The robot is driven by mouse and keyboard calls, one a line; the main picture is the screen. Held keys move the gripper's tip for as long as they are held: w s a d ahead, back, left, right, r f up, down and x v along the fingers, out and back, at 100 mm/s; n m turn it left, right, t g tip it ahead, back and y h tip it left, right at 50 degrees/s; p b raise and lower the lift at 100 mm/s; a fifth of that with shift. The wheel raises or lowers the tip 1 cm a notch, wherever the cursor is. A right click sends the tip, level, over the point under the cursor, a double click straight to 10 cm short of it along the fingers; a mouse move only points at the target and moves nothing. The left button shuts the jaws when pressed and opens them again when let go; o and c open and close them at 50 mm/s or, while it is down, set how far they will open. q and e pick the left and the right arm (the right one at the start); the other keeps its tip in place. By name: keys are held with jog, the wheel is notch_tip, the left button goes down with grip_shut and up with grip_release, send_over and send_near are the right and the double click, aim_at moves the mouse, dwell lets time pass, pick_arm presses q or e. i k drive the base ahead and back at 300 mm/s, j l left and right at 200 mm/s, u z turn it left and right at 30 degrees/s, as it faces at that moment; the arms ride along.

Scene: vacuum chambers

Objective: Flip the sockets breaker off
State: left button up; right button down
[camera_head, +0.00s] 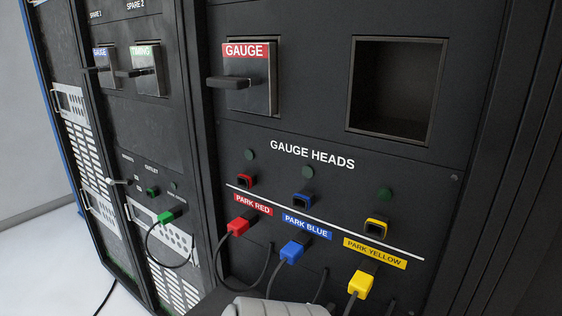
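No label that clearly reads "sockets" is legible. In the head view, a small switch with a short pale lever (118,182) sticks out to the left on the middle rack, beside a green outlet (152,191). The tiny lettering above it is too small to read, so I cannot tell if it is the sockets breaker. A pale grey rounded piece, apparently part of my own arm, shows at the bottom edge. It is well apart from the lever. No gripper fingers are visible.
A gauge module (250,95) with a dark handle sits left of an empty bay (396,88). Below, red (238,227), blue (291,252) and yellow (360,284) plugs hang on cables. A green plug (165,217) has a looping cable. Floor shows at lower left.

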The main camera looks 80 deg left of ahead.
aim_at(118, 182)
jog(key=u, duration=3.7)
jog(key=i+j+u, duration=0.1)
jog(key=u, duration=0.35)
